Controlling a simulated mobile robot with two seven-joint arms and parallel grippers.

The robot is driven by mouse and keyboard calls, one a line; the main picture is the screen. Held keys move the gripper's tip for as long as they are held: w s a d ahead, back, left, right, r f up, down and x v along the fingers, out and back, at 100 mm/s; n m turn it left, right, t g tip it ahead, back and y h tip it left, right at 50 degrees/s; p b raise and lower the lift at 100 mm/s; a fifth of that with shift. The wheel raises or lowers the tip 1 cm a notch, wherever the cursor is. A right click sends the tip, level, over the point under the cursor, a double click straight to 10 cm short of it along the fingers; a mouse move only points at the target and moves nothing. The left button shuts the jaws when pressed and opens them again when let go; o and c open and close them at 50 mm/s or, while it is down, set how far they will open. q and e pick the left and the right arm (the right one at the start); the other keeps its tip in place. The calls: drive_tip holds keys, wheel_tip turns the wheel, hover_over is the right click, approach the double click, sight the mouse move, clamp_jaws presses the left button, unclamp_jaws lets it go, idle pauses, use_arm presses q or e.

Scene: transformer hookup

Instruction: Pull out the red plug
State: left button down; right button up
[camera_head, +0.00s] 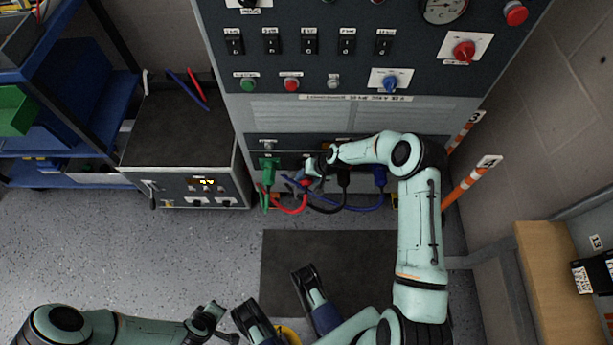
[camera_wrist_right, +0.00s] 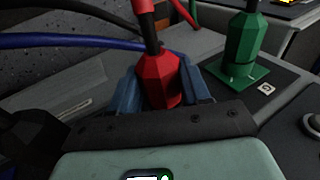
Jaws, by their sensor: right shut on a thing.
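The red plug (camera_wrist_right: 161,80) sits between the blue fingers of my right gripper (camera_wrist_right: 165,92) in the right wrist view, and the fingers are shut on it. A red cable runs from the plug's end. In the head view my right gripper (camera_head: 313,172) is at the lower panel, and the red plug (camera_head: 305,184) is mostly covered by it. Whether the plug is fully seated in its socket is hidden. My left gripper (camera_head: 218,318) is low in the head view, away from the panel; its finger opening is unclear.
The green plug (camera_head: 268,170) is just left of the red one, the black plug (camera_head: 343,177) and blue plug (camera_head: 380,175) to the right. Their cables hang in loops. A grey box unit (camera_head: 200,187) stands left of the cabinet. Orange-striped posts (camera_head: 468,185) stand at right.

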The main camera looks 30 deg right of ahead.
drive_tip(key=g+h, duration=0.2)
drive_tip(key=h, duration=0.1)
drive_tip(key=shift+w+a, duration=0.15)
drive_tip(key=shift+a, duration=0.25)
drive_tip(key=shift+f+g+h+b, duration=0.1)
drive_tip(key=shift+g+h+b, duration=0.4)
drive_tip(key=shift+h, duration=0.6)
drive_tip(key=shift+d, duration=0.1)
drive_tip(key=shift+h, duration=0.3)
drive_tip(key=shift+g, duration=0.4)
drive_tip(key=h+b, duration=0.1)
drive_tip(key=b, duration=0.1)
drive_tip(key=g+h+b, duration=0.1)
drive_tip(key=h+b, duration=0.1)
drive_tip(key=shift+w+n+g, duration=0.15)
drive_tip(key=shift+n+g, duration=0.15)
drive_tip(key=o, duration=0.6)
drive_tip(key=shift+f+h, duration=0.1)
drive_tip(key=shift+h, duration=0.2)
drive_tip(key=c, duration=0.7)
